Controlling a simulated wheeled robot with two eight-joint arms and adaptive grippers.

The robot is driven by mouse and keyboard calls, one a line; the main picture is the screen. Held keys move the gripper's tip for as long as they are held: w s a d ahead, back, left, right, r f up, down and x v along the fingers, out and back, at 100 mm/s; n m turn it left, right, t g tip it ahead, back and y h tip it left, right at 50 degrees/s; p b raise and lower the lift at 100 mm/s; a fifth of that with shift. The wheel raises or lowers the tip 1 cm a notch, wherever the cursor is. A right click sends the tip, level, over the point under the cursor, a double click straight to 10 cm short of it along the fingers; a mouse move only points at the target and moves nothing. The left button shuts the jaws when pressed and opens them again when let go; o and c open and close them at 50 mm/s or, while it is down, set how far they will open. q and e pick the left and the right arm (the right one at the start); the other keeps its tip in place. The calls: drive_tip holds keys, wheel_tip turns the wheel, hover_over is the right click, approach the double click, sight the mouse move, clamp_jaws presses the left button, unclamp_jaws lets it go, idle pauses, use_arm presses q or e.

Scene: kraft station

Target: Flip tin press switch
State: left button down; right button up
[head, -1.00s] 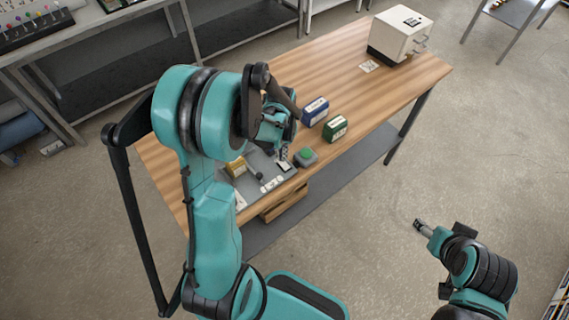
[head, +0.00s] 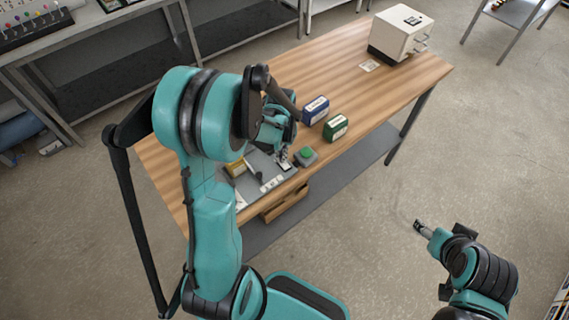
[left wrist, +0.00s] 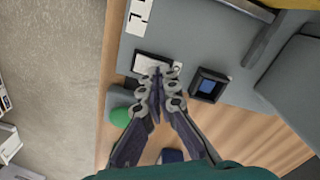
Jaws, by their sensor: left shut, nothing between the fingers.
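The tin press (head: 271,182) has a grey base at the table's near edge, partly behind my left arm. In the left wrist view its grey panel (left wrist: 205,35) carries a pale switch-like plate in a dark frame (left wrist: 150,62) and a dark-framed blue square (left wrist: 208,86). Which is the switch I cannot tell for sure. My left gripper (head: 283,158) is shut and empty. Its fingertips (left wrist: 156,80) are over the pale plate's lower edge; contact is unclear. My right gripper (head: 423,228) hangs over the floor, away from the table, its opening too small to judge.
A green button (head: 306,154) on a grey box sits just right of the left gripper. A blue box (head: 315,110) and a green box (head: 335,128) stand behind it. A white machine (head: 400,35) is at the table's far end. The wooden tabletop (head: 350,90) between is mostly clear.

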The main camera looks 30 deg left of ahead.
use_arm(q)
drive_tip(key=shift+f+b, duration=0.35)
drive_tip(key=shift+f, duration=0.1)
drive_tip(key=shift+r, duration=0.1)
drive_tip(key=shift+r+p, duration=2.5)
drive_tip(key=shift+r, duration=1)
drive_tip(key=shift+d, duration=0.1)
drive_tip(key=s+d+r+m+t+b, duration=0.1)
drive_tip(key=s+d+r+t+b, duration=0.1)
drive_tip(key=s+d+t+b, duration=0.5)
drive_tip(key=s+d+b, duration=0.3)
drive_tip(key=s+b, duration=0.1)
drive_tip(key=b, duration=0.1)
drive_tip(key=shift+d, duration=0.2)
